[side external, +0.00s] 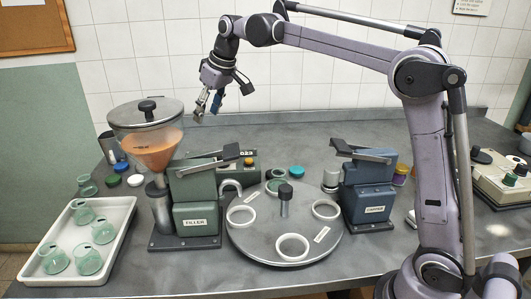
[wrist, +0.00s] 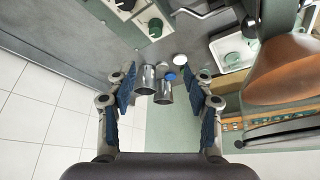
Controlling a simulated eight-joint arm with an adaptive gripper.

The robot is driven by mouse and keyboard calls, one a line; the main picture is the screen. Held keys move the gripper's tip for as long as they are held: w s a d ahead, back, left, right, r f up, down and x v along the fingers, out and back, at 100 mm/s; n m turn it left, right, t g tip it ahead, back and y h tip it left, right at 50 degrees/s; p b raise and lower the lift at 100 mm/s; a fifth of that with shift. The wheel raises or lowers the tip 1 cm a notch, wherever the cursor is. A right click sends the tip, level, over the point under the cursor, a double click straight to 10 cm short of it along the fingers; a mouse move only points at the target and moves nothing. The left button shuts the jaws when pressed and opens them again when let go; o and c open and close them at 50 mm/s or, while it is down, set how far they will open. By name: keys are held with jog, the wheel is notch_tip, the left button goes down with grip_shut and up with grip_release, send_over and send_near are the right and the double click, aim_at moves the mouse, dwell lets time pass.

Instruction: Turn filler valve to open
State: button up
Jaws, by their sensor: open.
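The green filler (side external: 196,200) stands left of centre in the side view, labelled FILLER. A grey lever (side external: 208,160) lies across its top, tilted up at the right end. Its clear hopper (side external: 150,148) holds orange filling and has a lid with a black knob. The hopper also shows at the right of the wrist view (wrist: 285,72). Which part is the valve I cannot tell for certain. My gripper (side external: 208,106) is open and empty, above and behind the filler, apart from it. Its two blue-padded fingers (wrist: 163,78) are spread in the wrist view.
A white tray (side external: 117,243) with several green jars is at the left. A round turntable (side external: 255,245) with white rings lies in front. A blue machine (side external: 368,190) stands to its right. Metal cups (wrist: 146,82) show between my fingers.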

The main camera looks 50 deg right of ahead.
jog(key=s+a+r+m+t, duration=0.1)
jog(key=s+r, duration=0.2)
jog(key=s, duration=1)
jog(key=shift+r, duration=0.15)
jog(key=w+f+t, duration=0.2)
jog(key=w+f, duration=0.3)
jog(key=w+d+f+t, duration=0.1)
jog(key=w+f+t, duration=0.1)
jog(key=w+f, duration=0.3)
jog(key=w+d+f+t, duration=0.1)
jog(key=w+f+t, duration=0.1)
jog(key=w+f, duration=0.4)
jog(key=shift+w+d+f+m, duration=0.15)
jog(key=shift+d+m, duration=0.1)
jog(key=shift+m, duration=0.15)
jog(key=shift+n+t, duration=0.3)
jog(key=shift+t, duration=0.6)
jog(key=shift+w+a+f, duration=0.3)
jog(key=shift+w+f, duration=0.7)
jog(key=shift+w+a+f, duration=0.35)
jog(key=shift+w+f, duration=0.65)
jog(key=shift+w, duration=0.05)
jog(key=shift+w+a+f, duration=0.3)
jog(key=shift+w+f, duration=0.7)
